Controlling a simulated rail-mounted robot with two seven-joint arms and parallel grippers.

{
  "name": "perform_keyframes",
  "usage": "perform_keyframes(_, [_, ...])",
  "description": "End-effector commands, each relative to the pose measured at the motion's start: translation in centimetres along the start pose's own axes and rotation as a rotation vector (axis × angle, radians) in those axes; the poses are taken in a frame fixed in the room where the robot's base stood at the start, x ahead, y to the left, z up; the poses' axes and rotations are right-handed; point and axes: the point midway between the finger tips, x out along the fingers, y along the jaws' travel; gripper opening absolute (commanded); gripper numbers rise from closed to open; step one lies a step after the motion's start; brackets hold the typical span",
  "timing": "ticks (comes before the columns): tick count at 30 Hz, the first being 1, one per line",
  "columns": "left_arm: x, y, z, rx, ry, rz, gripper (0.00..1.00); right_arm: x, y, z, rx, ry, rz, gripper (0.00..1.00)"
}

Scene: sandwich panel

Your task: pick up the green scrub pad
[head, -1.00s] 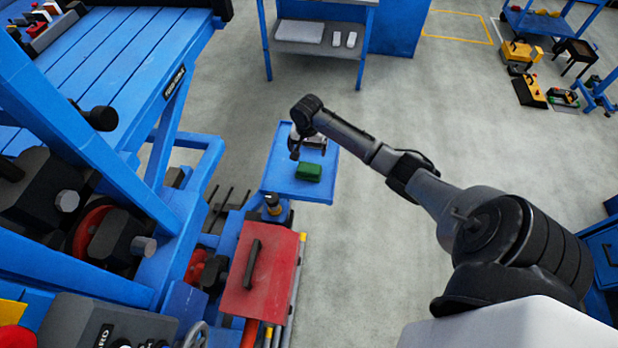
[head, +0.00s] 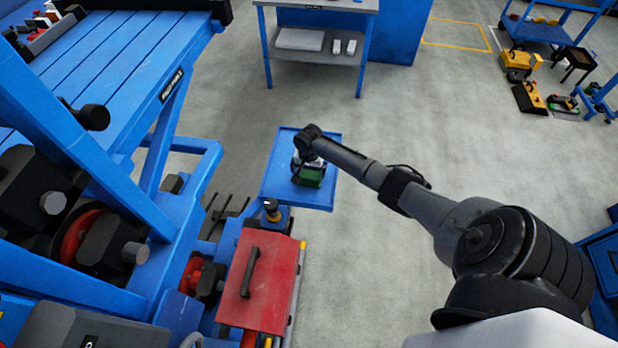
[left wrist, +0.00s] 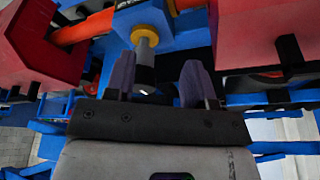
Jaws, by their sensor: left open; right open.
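The green scrub pad (head: 312,178) lies on a small blue tray (head: 283,191) in the head view, partly covered by my right gripper. My right gripper (head: 307,175) points down right at the pad, with its fingers around or just above it; I cannot tell which. It is open. My left gripper (left wrist: 159,80) shows in the left wrist view with two purple fingers apart and nothing between them. A metal cylinder with a yellow ring (left wrist: 145,62) stands beyond those fingers. The left gripper is not in the head view.
A red box with a black handle (head: 262,282) stands just in front of the tray. A blue workbench (head: 118,68) fills the left side. A shelf table (head: 318,48) stands behind.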

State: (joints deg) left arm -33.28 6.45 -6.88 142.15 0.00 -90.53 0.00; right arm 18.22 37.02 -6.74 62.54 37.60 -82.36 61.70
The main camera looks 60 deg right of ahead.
Motion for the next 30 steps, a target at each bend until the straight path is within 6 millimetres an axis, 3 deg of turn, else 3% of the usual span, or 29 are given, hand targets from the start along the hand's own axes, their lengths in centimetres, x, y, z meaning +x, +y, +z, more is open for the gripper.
perform_keyframes(6, [0.6,-0.2,0.2,0.008,-0.001,-0.006,0.5,2.3,0.1,0.0,0.0,0.0,0.0,1.0])
perform_keyframes(16, [0.6,-0.3,0.3,0.012,-0.002,-0.01,0.5,2.5,0.1,0.0,-0.001,0.001,-0.001,0.99])
perform_keyframes(26, [0.7,-0.1,0.2,0.006,-0.001,-0.004,0.5,2.5,0.1,0.0,0.0,0.001,-0.001,0.67])
perform_keyframes(30, [0.6,0.0,0.2,0.0,0.0,0.0,0.5,2.5,0.0,0.0,0.0,0.001,-0.001,0.65])
